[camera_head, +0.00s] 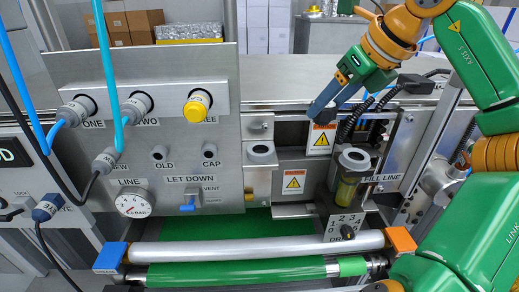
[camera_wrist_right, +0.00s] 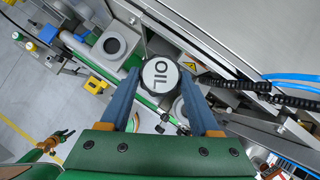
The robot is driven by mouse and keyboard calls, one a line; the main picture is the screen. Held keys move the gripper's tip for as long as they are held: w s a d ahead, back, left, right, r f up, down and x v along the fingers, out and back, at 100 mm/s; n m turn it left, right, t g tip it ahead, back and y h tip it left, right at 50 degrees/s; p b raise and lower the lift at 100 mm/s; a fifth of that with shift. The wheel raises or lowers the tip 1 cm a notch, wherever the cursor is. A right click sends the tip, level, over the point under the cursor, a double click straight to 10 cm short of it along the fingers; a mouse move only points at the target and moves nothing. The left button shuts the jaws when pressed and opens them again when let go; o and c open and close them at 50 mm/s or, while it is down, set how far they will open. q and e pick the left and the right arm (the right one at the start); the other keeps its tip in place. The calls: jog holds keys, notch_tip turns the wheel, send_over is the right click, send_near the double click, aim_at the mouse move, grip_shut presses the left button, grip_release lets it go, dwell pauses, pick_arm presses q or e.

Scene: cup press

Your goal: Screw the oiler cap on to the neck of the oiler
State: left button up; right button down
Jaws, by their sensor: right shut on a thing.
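The oiler (camera_head: 347,188) stands at the right of the machine in the head view, a bowl of yellow-green liquid under a grey body with a round open neck (camera_head: 354,156). My right gripper (camera_head: 319,111) is above and a little left of that neck. In the right wrist view its two blue fingers (camera_wrist_right: 160,76) are shut on the oiler cap (camera_wrist_right: 160,84), a round white-topped cap marked OIL with a dark knurled edge. The cap is clear of the neck; I cannot make it out in the head view. My left gripper is not in view.
Warning plates (camera_head: 293,182) and black hoses (camera_head: 362,118) are close by. A steel panel (camera_head: 150,150) with knobs and a gauge fills the left. A silver roller (camera_head: 250,248) runs across the front.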

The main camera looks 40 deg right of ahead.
jog(key=s+d, duration=0.6)
jog(key=shift+s+f, duration=0.2)
jog(key=shift+f, duration=0.1)
notch_tip(320, 180, down, 6)
jog(key=b, duration=0.6)
jog(key=shift+f+b, duration=1.2)
dwell(0.9)
jog(key=shift+c, duration=0.2)
grip_release()
jog(key=shift+r, duration=0.15)
